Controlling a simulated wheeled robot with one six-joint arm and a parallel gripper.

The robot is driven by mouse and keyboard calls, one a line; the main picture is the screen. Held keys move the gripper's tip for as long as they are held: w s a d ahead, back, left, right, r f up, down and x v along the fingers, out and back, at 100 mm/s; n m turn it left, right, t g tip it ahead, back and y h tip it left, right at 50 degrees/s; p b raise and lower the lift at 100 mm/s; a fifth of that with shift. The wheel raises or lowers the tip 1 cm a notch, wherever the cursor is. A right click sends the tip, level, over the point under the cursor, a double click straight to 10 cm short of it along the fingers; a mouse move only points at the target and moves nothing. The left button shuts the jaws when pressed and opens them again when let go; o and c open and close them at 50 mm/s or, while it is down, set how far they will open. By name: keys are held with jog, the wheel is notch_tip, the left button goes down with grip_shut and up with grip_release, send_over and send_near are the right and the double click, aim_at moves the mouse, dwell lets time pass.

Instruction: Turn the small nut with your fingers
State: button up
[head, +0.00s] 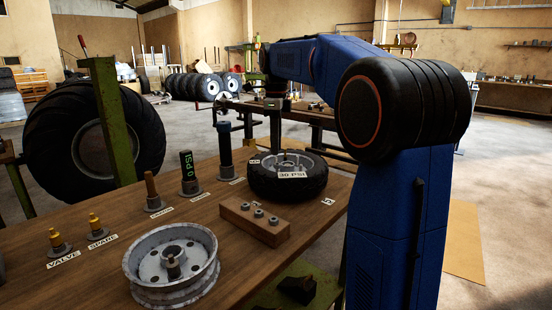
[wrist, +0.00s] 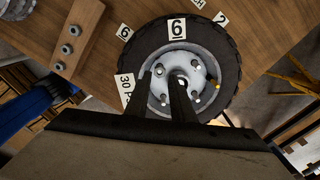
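A small wheel with a black tyre (head: 262,181) and a grey hub lies flat on the wooden table, labelled 30 PSI; it also shows in the wrist view (wrist: 221,60). Several small nuts sit on its hub, such as one hub nut (wrist: 195,66). A wooden block (head: 240,222) beside it carries a row of grey nuts, one being (head: 259,213). I cannot tell which is the small nut. In the wrist view my gripper (wrist: 168,80) points at the hub with its dark fingers apart, no nut visibly held. The fingers partly hide the hub. In the head view I cannot make the fingertips out.
A bare metal rim (head: 207,258) with a central stud lies on the table's near side. Upright tools and posts stand in a row behind, including a green gauge (head: 188,172) reading 0 PSI and a dark blue-topped one (head: 224,143). A large tyre (head: 47,135) stands at the left.

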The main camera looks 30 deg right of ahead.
aim_at(276, 164)
jog(key=shift+f, duration=2.45)
grip_shut()
